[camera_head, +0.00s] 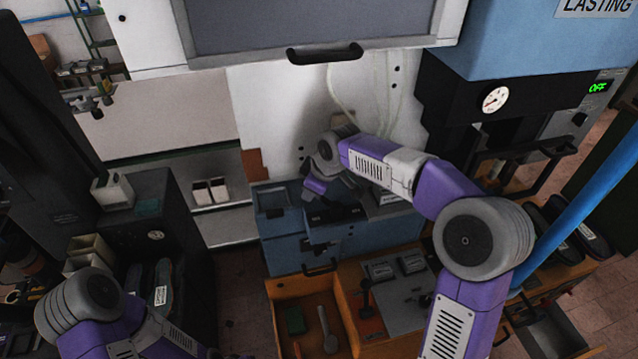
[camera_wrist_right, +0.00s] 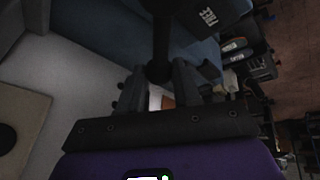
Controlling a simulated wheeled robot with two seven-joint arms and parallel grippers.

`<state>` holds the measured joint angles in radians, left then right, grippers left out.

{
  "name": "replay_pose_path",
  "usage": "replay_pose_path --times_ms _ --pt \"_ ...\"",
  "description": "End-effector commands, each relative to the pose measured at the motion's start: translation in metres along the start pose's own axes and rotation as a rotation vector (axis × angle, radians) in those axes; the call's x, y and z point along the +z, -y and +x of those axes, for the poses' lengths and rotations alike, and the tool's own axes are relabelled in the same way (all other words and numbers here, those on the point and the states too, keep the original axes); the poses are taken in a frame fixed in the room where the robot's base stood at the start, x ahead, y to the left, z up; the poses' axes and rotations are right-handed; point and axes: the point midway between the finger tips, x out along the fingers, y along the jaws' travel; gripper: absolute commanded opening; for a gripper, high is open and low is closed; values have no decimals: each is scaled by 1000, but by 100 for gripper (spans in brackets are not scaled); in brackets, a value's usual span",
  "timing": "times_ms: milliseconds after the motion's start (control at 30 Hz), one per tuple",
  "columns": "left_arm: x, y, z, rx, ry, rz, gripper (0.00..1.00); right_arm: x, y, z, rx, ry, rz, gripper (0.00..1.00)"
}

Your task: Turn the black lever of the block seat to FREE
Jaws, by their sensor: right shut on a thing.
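My right gripper (camera_head: 318,190) reaches down over the blue block seat (camera_head: 285,250) below the white panel. In the right wrist view, the fingers of my right gripper (camera_wrist_right: 163,90) are closed around a black lever (camera_wrist_right: 162,35). The lever's lower end is hidden between the fingers. A dark plate (camera_wrist_right: 208,16) with white lettering sits beside the lever; I cannot read it surely. In the head view my own wrist and gripper hide the lever, so its position is unclear. My left arm shows at the lower left; its gripper is not in view.
An orange drawer (camera_head: 283,310) with a green block and a tool stands open below. A grey panel with a small black-knobbed lever (camera_head: 366,298) lies to its right. A blue pipe (camera_head: 590,190) crosses the right side. A black handle (camera_head: 325,54) juts from the upper cabinet.

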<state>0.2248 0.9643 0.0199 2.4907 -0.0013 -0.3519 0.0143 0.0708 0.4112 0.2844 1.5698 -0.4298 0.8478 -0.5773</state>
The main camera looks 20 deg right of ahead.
Motion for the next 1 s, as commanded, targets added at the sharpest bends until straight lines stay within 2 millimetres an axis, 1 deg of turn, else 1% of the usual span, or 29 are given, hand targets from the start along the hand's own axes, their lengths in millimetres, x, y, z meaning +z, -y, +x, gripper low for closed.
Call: replay_pose_path --times_ms 467,500,633,667,900,1000 --pt "0 0 -1 0 0 0 43 -1 2 0 -7 -2 -17 0" --pt "0 0 -1 0 0 0 43 -1 2 0 -7 -2 -17 35" --pt "0 0 -1 0 0 0 43 -1 2 0 -6 -2 -17 55" --pt "0 0 -1 0 0 0 43 -1 2 0 -6 -2 -16 57" --pt "0 0 -1 0 0 0 43 -1 1 0 -6 -2 -15 57" --pt "0 0 0 0 0 0 43 -1 1 -5 -5 -3 -15 57"
